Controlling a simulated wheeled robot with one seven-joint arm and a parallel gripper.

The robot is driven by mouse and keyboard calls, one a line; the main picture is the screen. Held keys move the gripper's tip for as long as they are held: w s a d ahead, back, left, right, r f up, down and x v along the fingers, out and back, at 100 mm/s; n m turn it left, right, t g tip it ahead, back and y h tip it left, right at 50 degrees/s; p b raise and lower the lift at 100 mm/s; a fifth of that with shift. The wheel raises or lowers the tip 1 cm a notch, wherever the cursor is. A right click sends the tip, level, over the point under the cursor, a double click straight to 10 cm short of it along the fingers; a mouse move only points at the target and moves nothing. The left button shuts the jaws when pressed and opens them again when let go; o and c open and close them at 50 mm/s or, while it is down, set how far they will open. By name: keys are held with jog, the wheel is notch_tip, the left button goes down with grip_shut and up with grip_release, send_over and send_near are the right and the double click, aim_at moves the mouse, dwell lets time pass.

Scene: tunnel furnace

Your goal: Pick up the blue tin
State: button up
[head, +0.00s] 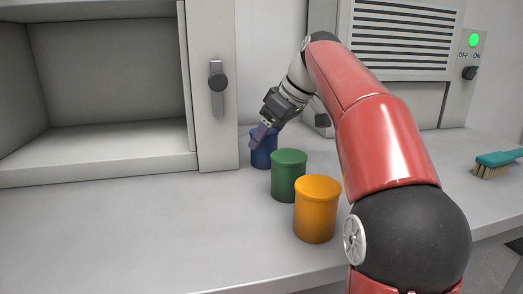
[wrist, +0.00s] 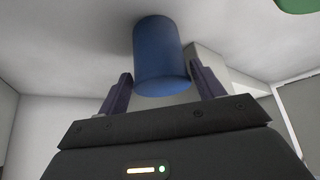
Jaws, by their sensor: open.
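The blue tin (head: 264,149) stands upright on the grey bench, at the back of a row of tins. My gripper (head: 256,138) is at the blue tin in the head view and hides part of it. In the wrist view the blue tin (wrist: 161,58) lies ahead of my gripper (wrist: 162,88), with one finger on each side of its near end. The fingers are open, and a gap shows beside the tin. I cannot tell whether either finger touches it.
A green tin (head: 288,176) stands just in front of the blue one, and an orange tin (head: 317,210) stands nearer still. An open furnace chamber (head: 110,90) is at left. A teal brush (head: 497,162) lies at far right. The bench's front left is clear.

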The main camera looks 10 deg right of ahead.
jog(key=x, duration=0.3)
jog(key=shift+a+f, duration=0.15)
jog(key=shift+f, duration=0.25)
jog(key=c, duration=1)
jog(key=shift+c, duration=0.2)
jog(key=shift+w+r, duration=0.1)
jog(key=shift+r, duration=0.1)
